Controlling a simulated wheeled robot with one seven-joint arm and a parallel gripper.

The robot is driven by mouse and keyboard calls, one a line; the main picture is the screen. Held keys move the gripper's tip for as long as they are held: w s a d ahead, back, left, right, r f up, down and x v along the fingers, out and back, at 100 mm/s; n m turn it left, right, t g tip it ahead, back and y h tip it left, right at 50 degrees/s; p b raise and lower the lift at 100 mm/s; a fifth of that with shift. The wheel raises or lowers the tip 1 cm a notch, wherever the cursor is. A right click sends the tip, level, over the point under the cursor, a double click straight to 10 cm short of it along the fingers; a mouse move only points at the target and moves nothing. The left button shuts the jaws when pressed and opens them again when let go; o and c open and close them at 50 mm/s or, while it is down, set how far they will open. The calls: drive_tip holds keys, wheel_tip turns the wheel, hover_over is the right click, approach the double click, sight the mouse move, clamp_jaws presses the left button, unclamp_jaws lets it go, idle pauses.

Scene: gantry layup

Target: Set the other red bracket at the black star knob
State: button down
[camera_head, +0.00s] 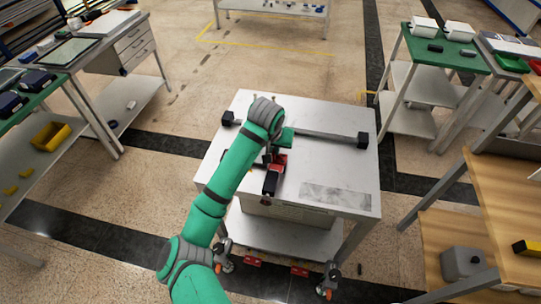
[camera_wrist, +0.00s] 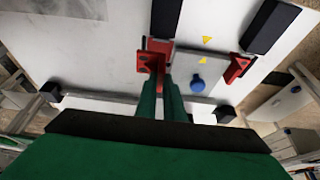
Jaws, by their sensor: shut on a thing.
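My gripper (camera_head: 277,151) is over the white table, and its green fingers (camera_wrist: 161,85) are shut on a red bracket (camera_wrist: 151,57). This bracket also shows in the head view (camera_head: 280,161), beside a black block (camera_head: 270,184); I cannot tell whether it touches the table. A second red bracket (camera_wrist: 238,67) is at the right in the wrist view, apart from my gripper, beside another black block (camera_wrist: 270,27). In the head view my arm hides most of that area. I cannot make out a black star knob in either view.
The white table (camera_head: 313,165) carries a grey rail (camera_head: 325,136) with black end blocks (camera_head: 362,140). A blue round piece (camera_wrist: 197,82) and yellow triangle marks (camera_wrist: 207,40) lie between the brackets. The table's right side is clear except for a grey printed patch (camera_head: 335,196).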

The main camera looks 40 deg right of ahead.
sight(270, 167)
drive_tip(key=f, duration=0.1)
drive_tip(key=w+f, duration=0.1)
drive_tip(key=f, duration=0.2)
drive_tip(key=shift+w+a+f, duration=0.2)
drive_tip(key=shift+w+f, duration=0.1)
drive_tip(key=shift+f, duration=0.2)
drive_tip(key=shift+f, duration=0.15)
drive_tip(key=c, duration=1.9)
unclamp_jaws()
drive_tip(key=shift+o, duration=0.2)
drive_tip(key=v, duration=1.2)
drive_tip(key=shift+s, duration=0.1)
